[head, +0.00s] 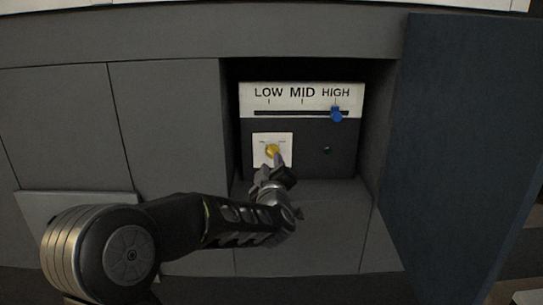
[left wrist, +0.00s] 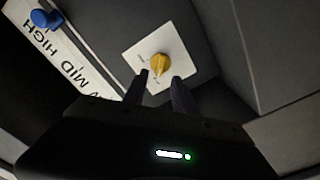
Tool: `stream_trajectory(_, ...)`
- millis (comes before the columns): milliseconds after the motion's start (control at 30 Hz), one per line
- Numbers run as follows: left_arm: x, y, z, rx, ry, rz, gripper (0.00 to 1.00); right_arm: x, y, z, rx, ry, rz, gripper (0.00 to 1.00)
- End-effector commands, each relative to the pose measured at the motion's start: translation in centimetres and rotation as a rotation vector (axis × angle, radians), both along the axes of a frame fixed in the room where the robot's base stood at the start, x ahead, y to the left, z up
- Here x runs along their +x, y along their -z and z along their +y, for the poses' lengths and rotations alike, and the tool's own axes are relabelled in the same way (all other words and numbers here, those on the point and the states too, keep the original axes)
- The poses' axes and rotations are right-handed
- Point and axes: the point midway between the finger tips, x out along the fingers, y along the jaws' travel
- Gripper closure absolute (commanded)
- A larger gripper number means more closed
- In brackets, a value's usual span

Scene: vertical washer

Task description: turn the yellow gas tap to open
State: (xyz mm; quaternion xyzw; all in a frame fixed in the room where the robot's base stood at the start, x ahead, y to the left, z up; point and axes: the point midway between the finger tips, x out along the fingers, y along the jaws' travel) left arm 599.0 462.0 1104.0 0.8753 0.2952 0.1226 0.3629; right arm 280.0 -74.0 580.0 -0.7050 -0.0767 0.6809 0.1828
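The yellow gas tap (head: 272,150) is a small round knob on a white square plate (head: 260,140), set in the dark panel inside a recess. In the left wrist view the tap (left wrist: 161,65) shows on its plate, just beyond the fingertips. My left gripper (head: 279,160) points at the tap from below, close in front of it. In the left wrist view its two fingers (left wrist: 160,78) stand apart with a gap between them, nothing held. Whether a fingertip touches the tap is unclear. My right gripper is not in view.
A LOW MID HIGH scale (head: 302,95) with a blue slider (head: 336,115) at HIGH lies above the tap. The recess walls and a dark blue open door (head: 460,140) bound the right side.

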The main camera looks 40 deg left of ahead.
Motion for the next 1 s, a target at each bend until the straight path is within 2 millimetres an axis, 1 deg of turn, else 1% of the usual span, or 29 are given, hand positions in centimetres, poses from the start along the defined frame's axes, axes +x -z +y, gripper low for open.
stream_trajectory(100,1.6,-0.1,1.2,0.001,-0.001,0.002,0.67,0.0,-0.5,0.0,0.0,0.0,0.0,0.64)
stream_trajectory(300,3.7,-0.1,2.8,0.002,0.0,0.001,0.67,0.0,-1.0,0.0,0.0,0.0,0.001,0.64)
stream_trajectory(433,4.3,0.0,3.2,0.0,0.001,0.001,0.67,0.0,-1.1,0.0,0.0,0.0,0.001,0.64)
stream_trajectory(667,4.3,0.0,3.3,0.0,0.001,0.001,0.67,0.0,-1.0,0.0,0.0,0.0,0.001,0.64)
stream_trajectory(767,4.3,0.0,3.3,0.0,0.001,0.001,0.74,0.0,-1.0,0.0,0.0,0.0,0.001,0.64)
stream_trajectory(1000,4.3,0.0,3.3,0.001,0.001,0.001,0.93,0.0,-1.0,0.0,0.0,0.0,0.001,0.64)
